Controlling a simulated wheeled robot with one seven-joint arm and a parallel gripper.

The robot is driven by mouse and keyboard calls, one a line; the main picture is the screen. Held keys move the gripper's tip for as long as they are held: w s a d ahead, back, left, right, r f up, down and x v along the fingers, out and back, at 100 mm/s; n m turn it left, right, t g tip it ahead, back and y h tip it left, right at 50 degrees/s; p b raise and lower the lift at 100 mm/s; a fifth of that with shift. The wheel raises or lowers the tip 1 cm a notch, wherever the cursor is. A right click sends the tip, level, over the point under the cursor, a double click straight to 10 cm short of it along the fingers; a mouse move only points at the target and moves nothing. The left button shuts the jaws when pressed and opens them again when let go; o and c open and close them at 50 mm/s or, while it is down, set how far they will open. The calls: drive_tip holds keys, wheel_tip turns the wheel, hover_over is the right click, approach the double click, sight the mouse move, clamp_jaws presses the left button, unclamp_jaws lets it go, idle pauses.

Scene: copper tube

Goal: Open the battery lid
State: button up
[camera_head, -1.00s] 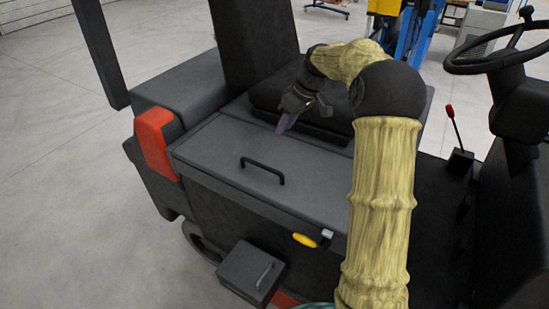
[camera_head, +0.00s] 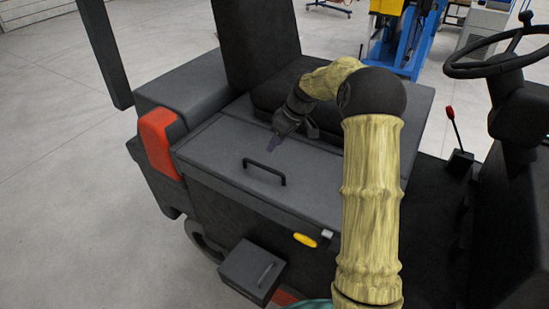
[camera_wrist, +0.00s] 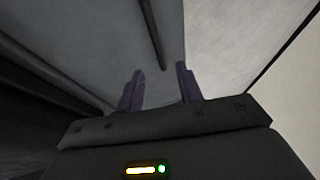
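The battery lid (camera_head: 225,155) is a flat dark grey panel on the vehicle, in front of the seat. It lies closed. A black bar handle (camera_head: 264,172) stands on its front part; a dark bar, likely this handle, shows ahead of the fingers in the wrist view (camera_wrist: 152,35). My gripper (camera_head: 273,145) is above the lid, just behind the handle and apart from it in the head view. In the wrist view its two purple fingers (camera_wrist: 160,88) are spread with nothing between them. Whether the fingertips touch the lid is hard to tell.
The black seat (camera_head: 270,105) stands behind the lid. A red-orange block (camera_head: 158,143) is at the lid's left corner. A yellow part (camera_head: 305,240) and a dark box (camera_head: 252,271) are on the front side. The steering wheel (camera_head: 495,62) and a red-knobbed lever (camera_head: 452,122) are at right.

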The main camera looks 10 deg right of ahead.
sight(263, 166)
drive_tip(key=p+x, duration=0.3)
drive_tip(key=x, duration=0.7)
drive_tip(key=shift+d, duration=0.1)
clamp_jaws()
